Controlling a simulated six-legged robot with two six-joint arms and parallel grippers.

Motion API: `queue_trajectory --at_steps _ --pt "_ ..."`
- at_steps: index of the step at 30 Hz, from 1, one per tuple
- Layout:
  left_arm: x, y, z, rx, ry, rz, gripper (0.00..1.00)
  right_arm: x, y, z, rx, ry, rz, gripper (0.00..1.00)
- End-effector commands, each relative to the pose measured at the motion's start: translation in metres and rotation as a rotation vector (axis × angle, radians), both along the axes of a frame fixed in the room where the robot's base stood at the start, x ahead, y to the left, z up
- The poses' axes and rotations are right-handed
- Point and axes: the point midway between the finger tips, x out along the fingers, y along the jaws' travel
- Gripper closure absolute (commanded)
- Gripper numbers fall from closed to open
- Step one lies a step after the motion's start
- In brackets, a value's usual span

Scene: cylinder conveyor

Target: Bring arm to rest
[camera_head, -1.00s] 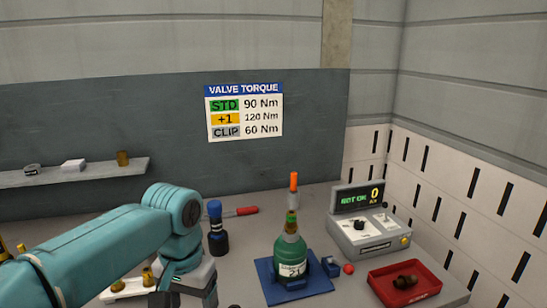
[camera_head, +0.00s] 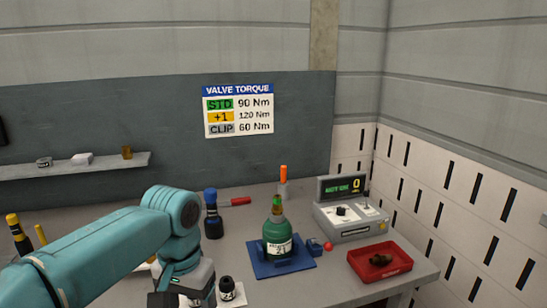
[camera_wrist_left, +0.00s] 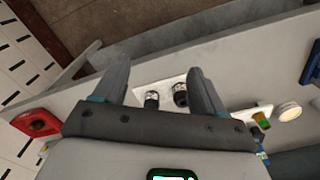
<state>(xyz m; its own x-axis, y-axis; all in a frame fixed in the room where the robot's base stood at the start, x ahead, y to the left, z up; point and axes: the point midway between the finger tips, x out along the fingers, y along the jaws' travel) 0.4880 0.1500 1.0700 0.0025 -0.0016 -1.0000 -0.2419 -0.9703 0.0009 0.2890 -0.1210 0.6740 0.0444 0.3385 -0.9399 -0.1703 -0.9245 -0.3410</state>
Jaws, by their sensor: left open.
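My left arm (camera_head: 110,250) comes in from the left in the head view, bent at its elbow, with its wrist low over the near part of the bench. Its fingertips are cut off or hidden there. In the left wrist view my left gripper (camera_wrist_left: 158,75) is open, its two fingers apart with nothing clamped. Two dark-topped silver fittings on a white plate (camera_wrist_left: 170,88) show beyond and between the fingers. I cannot tell how far below they are. My right gripper is in no view.
A green cylinder (camera_head: 277,238) stands upright on a blue base (camera_head: 258,268). Right of it are a tester box (camera_head: 352,222) and a red tray (camera_head: 405,262) holding a dark part. A blue-and-black tool (camera_head: 212,222) stands near the arm. A black-topped fitting (camera_head: 227,288) is beside my wrist.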

Motion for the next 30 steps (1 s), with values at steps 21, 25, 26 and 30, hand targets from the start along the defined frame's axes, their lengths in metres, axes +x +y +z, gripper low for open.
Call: queue_trajectory --at_steps 21,25,26,30 --pt "-0.034 -0.033 -0.267 -0.244 0.059 0.079 0.29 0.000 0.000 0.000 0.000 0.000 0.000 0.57" --pt "-0.096 -0.037 -0.342 -0.321 0.066 0.202 0.29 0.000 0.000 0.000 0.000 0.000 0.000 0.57" --pt "-0.110 -0.037 -0.354 -0.332 0.064 0.232 0.29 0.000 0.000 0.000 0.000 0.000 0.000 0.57" --pt "-0.167 -0.035 -0.386 -0.351 0.053 0.348 0.29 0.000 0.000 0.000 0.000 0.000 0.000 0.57"
